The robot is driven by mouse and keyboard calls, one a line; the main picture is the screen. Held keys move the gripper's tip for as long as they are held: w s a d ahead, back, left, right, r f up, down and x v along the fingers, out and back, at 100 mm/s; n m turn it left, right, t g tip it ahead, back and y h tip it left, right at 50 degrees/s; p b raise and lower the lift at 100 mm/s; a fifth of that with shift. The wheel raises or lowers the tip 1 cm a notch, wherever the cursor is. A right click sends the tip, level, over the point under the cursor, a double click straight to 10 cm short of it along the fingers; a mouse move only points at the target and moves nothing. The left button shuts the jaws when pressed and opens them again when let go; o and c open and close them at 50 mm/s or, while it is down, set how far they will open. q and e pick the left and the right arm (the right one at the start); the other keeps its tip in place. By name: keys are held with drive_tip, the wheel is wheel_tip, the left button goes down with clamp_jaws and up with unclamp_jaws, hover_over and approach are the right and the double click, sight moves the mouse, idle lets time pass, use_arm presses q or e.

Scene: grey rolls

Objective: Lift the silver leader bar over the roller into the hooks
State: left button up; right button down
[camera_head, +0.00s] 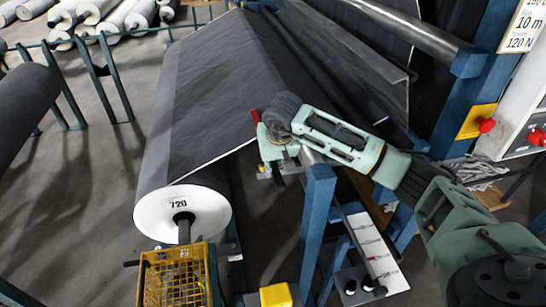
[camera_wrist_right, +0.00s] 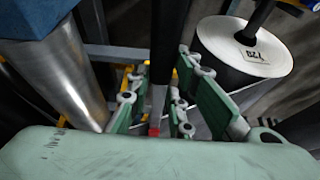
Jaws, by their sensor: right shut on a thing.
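My right gripper (camera_head: 277,150) reaches in from the right, beside the fabric's lower edge. In the right wrist view its green fingers (camera_wrist_right: 155,105) are closed around a narrow bar with a red end, which I take as the leader bar (camera_wrist_right: 158,95). In the head view the arm and gripper hide most of that bar; a red tip shows beside the gripper. A silver roller (camera_wrist_right: 62,80) lies left of the fingers in the wrist view. Its end (camera_head: 311,156) shows in the head view by a blue post. I cannot make out the hooks. My left gripper is not in view.
Grey fabric (camera_head: 215,85) runs up from a large roll marked 720 (camera_head: 160,212). Blue posts (camera_head: 318,195) stand close under my right arm. A yellow basket (camera_head: 172,278) is at the front. A control box (camera_head: 520,110) with red buttons is at right.

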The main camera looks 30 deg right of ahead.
wheel_tip(320, 180, down, 4)
drive_tip(key=shift+r+b, duration=0.25)
drive_tip(key=shift+b, duration=0.75)
drive_tip(key=shift+f+b, duration=1.15)
drive_tip(key=shift+f, duration=0.1)
drive_tip(key=shift+a, duration=0.1)
drive_tip(key=c, duration=1.5)
unclamp_jaws()
drive_tip(key=shift+s+f, duration=0.1)
drive_tip(key=v, duration=1.2)
